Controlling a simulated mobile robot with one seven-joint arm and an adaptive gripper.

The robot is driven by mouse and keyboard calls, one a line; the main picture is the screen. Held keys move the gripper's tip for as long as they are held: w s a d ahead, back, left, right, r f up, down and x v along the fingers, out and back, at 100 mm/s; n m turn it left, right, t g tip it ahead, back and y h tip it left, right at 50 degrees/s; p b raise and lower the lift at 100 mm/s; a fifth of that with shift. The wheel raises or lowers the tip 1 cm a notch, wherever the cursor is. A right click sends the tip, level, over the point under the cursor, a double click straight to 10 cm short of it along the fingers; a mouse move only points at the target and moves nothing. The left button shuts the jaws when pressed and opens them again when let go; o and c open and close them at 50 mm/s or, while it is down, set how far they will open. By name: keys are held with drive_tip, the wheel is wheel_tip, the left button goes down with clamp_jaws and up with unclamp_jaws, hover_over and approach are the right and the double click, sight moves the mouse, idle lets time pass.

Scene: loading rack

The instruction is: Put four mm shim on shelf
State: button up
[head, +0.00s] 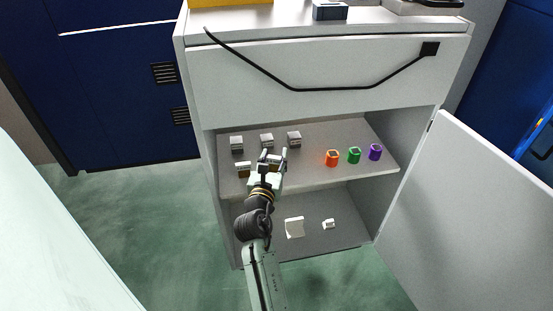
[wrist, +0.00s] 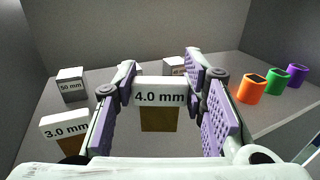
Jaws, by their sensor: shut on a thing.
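The four mm shim (wrist: 161,94) shows in the wrist view as a block with a white top labelled "4.0 mm" and a brown lower part. It sits between the two purple-padded fingers of my gripper (wrist: 162,100), which is shut on it. In the head view my gripper (head: 271,160) is over the front part of the upper shelf (head: 310,173), and the shim is mostly hidden by it. I cannot tell whether the shim touches the shelf.
A 3.0 mm shim (wrist: 66,132) stands left of my gripper. Blocks, one marked 50 mm (wrist: 70,85), stand behind. Orange (head: 332,158), green (head: 354,155) and purple (head: 375,152) holders stand right. White parts (head: 294,227) lie on the lower shelf. An open door (head: 460,210) is at right.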

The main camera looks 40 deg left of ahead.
sight(273, 166)
drive_tip(key=x, duration=0.3)
drive_tip(key=shift+a+f, duration=0.15)
drive_tip(key=shift+f, duration=0.05)
drive_tip(key=shift+f+b, duration=0.45)
drive_tip(key=shift+f, duration=1.25)
drive_tip(key=shift+f, duration=0.2)
drive_tip(key=o, duration=1.1)
drive_tip(key=shift+o, duration=0.2)
drive_tip(key=shift+r, duration=0.2)
drive_tip(key=v, duration=1.2)
drive_tip(key=shift+b, duration=0.35)
